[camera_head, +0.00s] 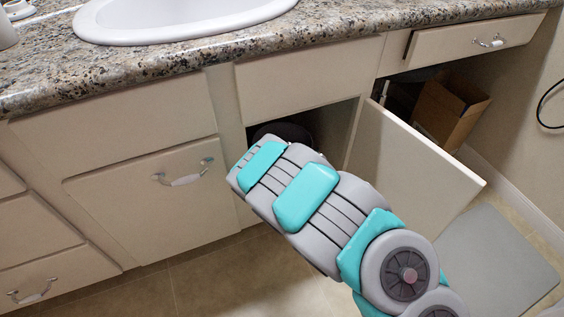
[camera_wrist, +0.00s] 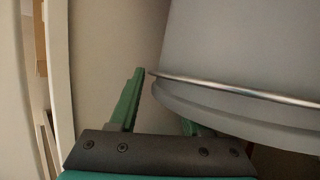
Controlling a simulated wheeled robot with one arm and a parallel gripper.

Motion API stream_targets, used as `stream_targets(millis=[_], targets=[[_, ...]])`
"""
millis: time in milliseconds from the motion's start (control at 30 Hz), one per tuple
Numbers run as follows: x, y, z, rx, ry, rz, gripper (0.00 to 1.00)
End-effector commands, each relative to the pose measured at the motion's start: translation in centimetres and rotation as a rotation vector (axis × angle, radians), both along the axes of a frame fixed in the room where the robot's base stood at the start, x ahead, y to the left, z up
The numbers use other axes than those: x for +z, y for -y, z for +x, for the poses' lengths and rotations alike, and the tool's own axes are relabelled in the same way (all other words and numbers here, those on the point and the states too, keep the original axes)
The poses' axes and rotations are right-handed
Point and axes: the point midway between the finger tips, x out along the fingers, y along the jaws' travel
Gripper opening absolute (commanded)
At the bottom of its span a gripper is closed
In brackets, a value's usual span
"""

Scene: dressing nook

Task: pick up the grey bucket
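The grey bucket (camera_wrist: 240,50) fills the upper right of the wrist view, with a thin metal wire running along its edge. In the head view a dark rounded shape (camera_head: 285,131) in the cabinet opening beyond my arm appears to be the bucket. My gripper (camera_wrist: 160,100) is open in the wrist view. Its left green finger stands clear, left of the bucket edge. Its right finger is mostly hidden behind the edge. I cannot tell whether either finger touches the bucket. In the head view my arm hides the gripper.
The open cabinet door (camera_head: 415,165) stands right of my arm. A granite counter (camera_head: 180,62) with a white sink (camera_head: 180,30) is above. A cardboard box (camera_head: 447,112) sits at the right. A grey flat panel (camera_head: 497,265) lies on the floor.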

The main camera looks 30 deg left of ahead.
Motion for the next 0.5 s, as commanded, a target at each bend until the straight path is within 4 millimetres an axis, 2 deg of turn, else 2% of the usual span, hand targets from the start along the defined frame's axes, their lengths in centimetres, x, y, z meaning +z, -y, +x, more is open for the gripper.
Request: stream_targets(millis=[67,400,500], targets=[[-0.02,0.0,-0.02,0.0,0.0,0.0,0.39],[-0.02,0.0,-0.02,0.0,0.0,0.0,0.01],[-0.02,0.0,-0.02,0.0,0.0,0.0,0.0]])
